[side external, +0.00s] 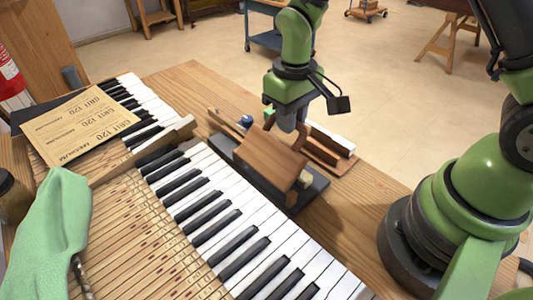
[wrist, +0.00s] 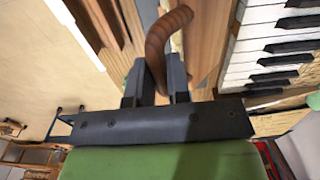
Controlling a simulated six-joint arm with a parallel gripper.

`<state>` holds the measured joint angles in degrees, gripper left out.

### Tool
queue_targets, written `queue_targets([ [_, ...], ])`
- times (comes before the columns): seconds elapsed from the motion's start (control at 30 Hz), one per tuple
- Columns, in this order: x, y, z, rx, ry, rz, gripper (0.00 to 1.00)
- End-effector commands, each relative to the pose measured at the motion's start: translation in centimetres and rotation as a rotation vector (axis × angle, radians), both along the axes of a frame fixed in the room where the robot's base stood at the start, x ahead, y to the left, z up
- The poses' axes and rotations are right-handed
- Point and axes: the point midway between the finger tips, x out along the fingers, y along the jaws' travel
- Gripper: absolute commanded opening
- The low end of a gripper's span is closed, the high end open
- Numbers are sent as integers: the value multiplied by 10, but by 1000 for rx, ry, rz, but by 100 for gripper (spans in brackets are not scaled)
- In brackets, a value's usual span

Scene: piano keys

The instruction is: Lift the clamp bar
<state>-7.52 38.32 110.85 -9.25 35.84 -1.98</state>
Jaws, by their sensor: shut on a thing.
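The clamp bar looks to be the brown wooden bar (side external: 268,162) in the side external view. It is tilted on a dark base plate (side external: 312,190) beside the keyboard. A curved brown handle (side external: 301,136) rises at its far side; the join is hidden. My gripper (side external: 288,124) is above it, pointing down. In the wrist view the curved handle (wrist: 158,42) passes between the two dark fingers of my gripper (wrist: 157,82), which are shut on it. Whether the bar is clear of the base I cannot tell.
Piano keys (side external: 225,215) run along the left of the bar. A slotted wooden strip (side external: 150,150) lies across them. A wooden tray (side external: 330,150) with white key pieces is just right. A sandpaper sheet (side external: 80,122) and green cloth (side external: 52,225) are at left.

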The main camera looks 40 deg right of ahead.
Motion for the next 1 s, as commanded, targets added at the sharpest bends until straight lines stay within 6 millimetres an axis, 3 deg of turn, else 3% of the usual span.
queue_targets([
  [0.63,1,11,8,1,-3,-1,8],
  [1.0,1,27,17,1,-4,0,8],
])
